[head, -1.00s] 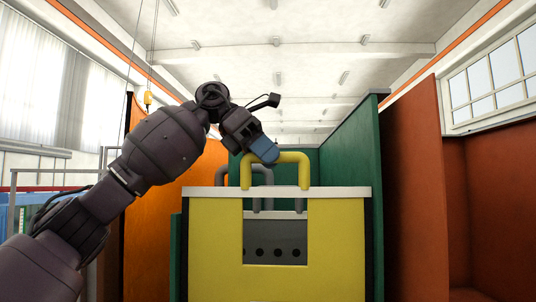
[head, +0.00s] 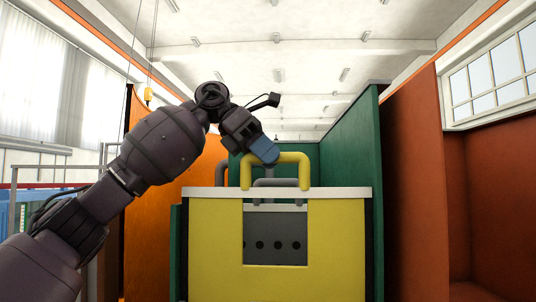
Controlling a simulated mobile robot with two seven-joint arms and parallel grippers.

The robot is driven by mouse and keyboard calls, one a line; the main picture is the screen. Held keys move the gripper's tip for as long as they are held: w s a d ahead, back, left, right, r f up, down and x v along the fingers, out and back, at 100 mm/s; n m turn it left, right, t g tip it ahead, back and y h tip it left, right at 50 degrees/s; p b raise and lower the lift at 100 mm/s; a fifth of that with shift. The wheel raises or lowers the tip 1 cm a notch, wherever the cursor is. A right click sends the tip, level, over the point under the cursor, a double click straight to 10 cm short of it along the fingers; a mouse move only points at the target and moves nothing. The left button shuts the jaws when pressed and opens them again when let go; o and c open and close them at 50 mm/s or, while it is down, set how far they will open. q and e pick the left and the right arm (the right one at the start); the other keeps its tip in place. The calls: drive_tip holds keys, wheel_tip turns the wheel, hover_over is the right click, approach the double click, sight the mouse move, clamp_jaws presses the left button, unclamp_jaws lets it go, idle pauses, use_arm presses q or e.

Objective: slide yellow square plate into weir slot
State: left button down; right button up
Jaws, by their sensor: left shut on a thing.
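The yellow square plate (head: 213,245) is upright in front of me. It has a white top edge, a square cut-out and a yellow bent handle (head: 304,170) on top. My left gripper (head: 265,152), with blue fingertips, is shut on the top bar of this handle. The weir slot cannot be made out; the plate hides what is right behind it, and its lower edge is out of view. My right gripper is not in view.
A grey plate with dark holes (head: 275,236) shows through the cut-out, with grey handles behind the yellow one. A green wall (head: 350,175) and a rust-red wall (head: 412,190) stand at the right. An orange panel (head: 150,215) is at the left.

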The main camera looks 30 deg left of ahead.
use_arm(q)
drive_tip(key=shift+f+b, duration=0.65)
drive_tip(key=shift+f, duration=0.65)
drive_tip(key=shift+f+b, duration=0.3)
idle(0.3)
drive_tip(key=shift+f+b, duration=0.3)
drive_tip(key=shift+f, duration=0.4)
